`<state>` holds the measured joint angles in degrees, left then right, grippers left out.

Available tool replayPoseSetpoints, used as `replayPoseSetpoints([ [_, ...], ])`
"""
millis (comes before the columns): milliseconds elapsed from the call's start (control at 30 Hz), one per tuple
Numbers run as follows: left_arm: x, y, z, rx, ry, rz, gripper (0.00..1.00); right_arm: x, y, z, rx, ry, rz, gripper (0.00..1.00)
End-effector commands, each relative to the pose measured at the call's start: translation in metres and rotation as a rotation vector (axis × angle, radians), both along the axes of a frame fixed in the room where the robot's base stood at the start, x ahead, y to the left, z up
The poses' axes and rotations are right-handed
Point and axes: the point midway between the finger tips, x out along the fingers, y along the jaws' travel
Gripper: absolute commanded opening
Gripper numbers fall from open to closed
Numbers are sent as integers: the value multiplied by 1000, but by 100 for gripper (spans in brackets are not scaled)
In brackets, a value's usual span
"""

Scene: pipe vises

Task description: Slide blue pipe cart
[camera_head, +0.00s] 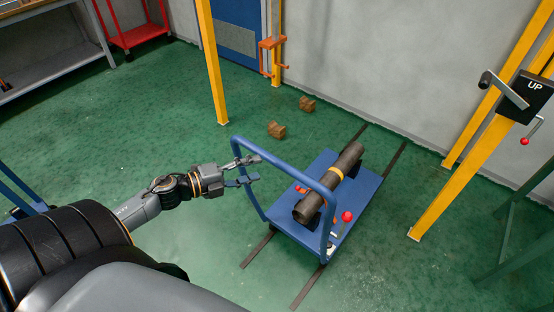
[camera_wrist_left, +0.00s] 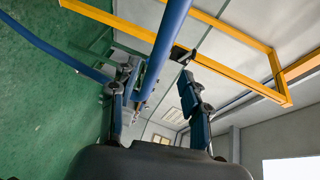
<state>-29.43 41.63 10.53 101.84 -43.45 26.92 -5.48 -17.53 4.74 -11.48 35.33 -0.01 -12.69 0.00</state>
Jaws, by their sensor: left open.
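The blue pipe cart (camera_head: 290,217) stands on two dark floor rails in the middle of the head view. A dark pipe (camera_head: 345,158) with a yellow band lies along its deck. The cart's blue tubular handle (camera_head: 293,166) rises on the near left side. My left gripper (camera_head: 256,170) is open at the upper left bend of this handle. In the left wrist view the handle tube (camera_wrist_left: 166,42) runs between the fingers of my left gripper (camera_wrist_left: 158,92). Contact between fingers and tube cannot be told. My right gripper is not in view.
The dark rails (camera_head: 257,250) run under the cart to the wall. Yellow posts (camera_head: 212,62) stand left and right of it. Two small brown blocks (camera_head: 276,130) lie on the green floor. A crank box marked UP (camera_head: 527,97) is at the right. A grey bench (camera_head: 52,62) is back left.

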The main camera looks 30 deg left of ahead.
Motion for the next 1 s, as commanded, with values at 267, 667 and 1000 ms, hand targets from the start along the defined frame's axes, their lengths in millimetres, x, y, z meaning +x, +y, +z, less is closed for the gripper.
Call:
replayPoseSetpoints([
  [267,46,-23,-7,-3,-3,3,47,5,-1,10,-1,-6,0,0],
  [667,70,-36,-15,-2,1,3,47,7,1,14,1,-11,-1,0],
  [1000,70,-36,-15,-2,1,3,18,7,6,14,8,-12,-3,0],
])
